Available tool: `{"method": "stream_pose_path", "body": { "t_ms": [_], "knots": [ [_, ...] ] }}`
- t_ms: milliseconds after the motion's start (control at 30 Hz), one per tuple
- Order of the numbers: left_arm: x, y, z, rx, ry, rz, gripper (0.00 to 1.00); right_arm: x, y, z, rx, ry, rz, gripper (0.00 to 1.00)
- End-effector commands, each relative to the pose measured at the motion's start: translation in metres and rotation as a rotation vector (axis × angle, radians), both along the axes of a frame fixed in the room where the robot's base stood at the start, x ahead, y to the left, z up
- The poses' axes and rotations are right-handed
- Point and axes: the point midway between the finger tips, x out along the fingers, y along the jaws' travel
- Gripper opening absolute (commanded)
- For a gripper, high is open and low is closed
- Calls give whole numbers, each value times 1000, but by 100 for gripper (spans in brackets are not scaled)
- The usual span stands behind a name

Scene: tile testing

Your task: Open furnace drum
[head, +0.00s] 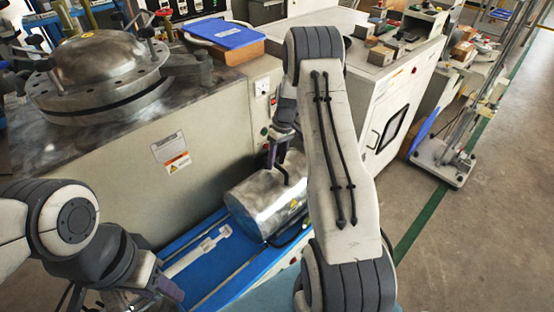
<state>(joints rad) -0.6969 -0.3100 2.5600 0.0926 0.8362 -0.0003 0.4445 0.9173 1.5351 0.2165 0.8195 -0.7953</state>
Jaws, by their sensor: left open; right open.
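A shiny metal drum (262,208) lies on its side in the middle of the view, beside a grey machine body. It has a dark bent handle (285,175) on its near upper side and a small yellow label. My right gripper (276,152) is open by the top of the drum, close to the handle. I cannot tell whether it touches the handle. My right arm hides the drum's right part. My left gripper (172,292) is open and empty at the lower left, low near the blue base and apart from the drum.
A round bolted metal lid (100,65) tops the grey machine (205,140) at the left. A blue folder (222,33) lies on a brown box behind. A white cabinet (388,100) stands right of my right arm.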

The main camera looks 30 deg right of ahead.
Motion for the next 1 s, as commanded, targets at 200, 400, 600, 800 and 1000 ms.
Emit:
{"method": "stream_pose_path", "body": {
  "t_ms": [200,400,600,800,1000],
  "knots": [
    [0,0,12,0,0,0,50,2,-6,32,-1,-4,-2,50],
    [0,0,24,0,0,0,50,3,-14,72,-1,-3,-2,50],
    [0,0,30,0,0,0,50,4,-19,96,-1,-1,-1,50],
    [0,0,31,0,0,0,50,4,-20,102,-1,0,-1,50],
    [0,0,31,0,0,0,50,4,-20,102,0,0,0,50]
  ]
}}
